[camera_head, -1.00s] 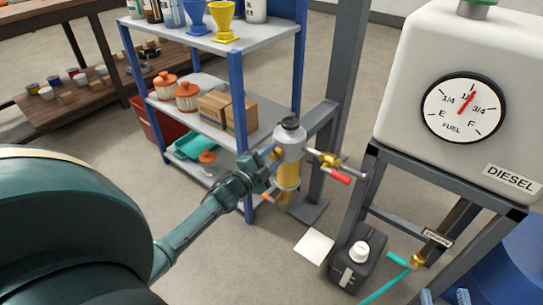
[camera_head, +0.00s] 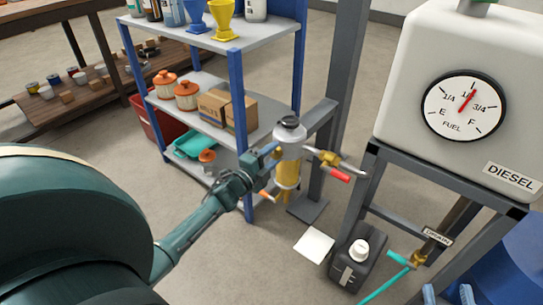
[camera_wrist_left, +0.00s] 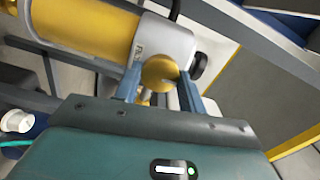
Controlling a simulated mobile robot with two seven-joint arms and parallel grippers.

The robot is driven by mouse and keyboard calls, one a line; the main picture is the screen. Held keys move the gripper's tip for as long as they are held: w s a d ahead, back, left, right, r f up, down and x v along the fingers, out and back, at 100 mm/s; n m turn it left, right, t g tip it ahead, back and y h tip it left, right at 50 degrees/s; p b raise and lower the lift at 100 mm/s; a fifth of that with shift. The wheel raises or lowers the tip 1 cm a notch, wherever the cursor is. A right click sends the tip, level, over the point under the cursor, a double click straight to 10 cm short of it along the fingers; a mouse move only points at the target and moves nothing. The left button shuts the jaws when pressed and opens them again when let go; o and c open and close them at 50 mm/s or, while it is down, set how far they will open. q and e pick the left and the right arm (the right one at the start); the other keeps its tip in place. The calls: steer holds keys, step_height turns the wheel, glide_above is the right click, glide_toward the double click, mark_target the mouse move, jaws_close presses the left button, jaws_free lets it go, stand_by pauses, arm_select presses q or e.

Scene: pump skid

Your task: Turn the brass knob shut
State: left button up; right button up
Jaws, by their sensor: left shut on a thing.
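The brass knob (camera_wrist_left: 160,72) shows in the left wrist view on the grey head of the yellow-bodied filter (camera_wrist_left: 85,25). My left gripper (camera_wrist_left: 160,92) is shut on it, one blue finger on each side. In the head view the filter (camera_head: 288,160) hangs upright by the grey post, and my left gripper (camera_head: 270,157) reaches its left side. The knob is mostly hidden there by the fingers. Two blue fingertips of my right gripper (camera_head: 447,294) show at the bottom edge, apart and with nothing between them.
A brass valve with a red-tipped lever (camera_head: 332,162) sits right of the filter. The diesel tank (camera_head: 440,50) stands at right, with a drain valve (camera_head: 418,258) below. A black jug (camera_head: 352,262) is on the floor. A blue-post shelf (camera_head: 238,110) stands behind.

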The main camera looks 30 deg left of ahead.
arm_select(q)
steer(key=o, duration=1)
steer(key=shift+c, duration=0.2)
arm_select(e)
steer(key=shift+f, duration=0.15)
arm_select(q)
steer(key=s+a+p, duration=0.1)
steer(key=s+p, duration=0.2)
steer(key=s, duration=1)
arm_select(e)
steer(key=shift+w+d+m+g+h, duration=0.15)
steer(key=shift+d+m+g+h, duration=0.45)
steer(key=shift+h, duration=0.4)
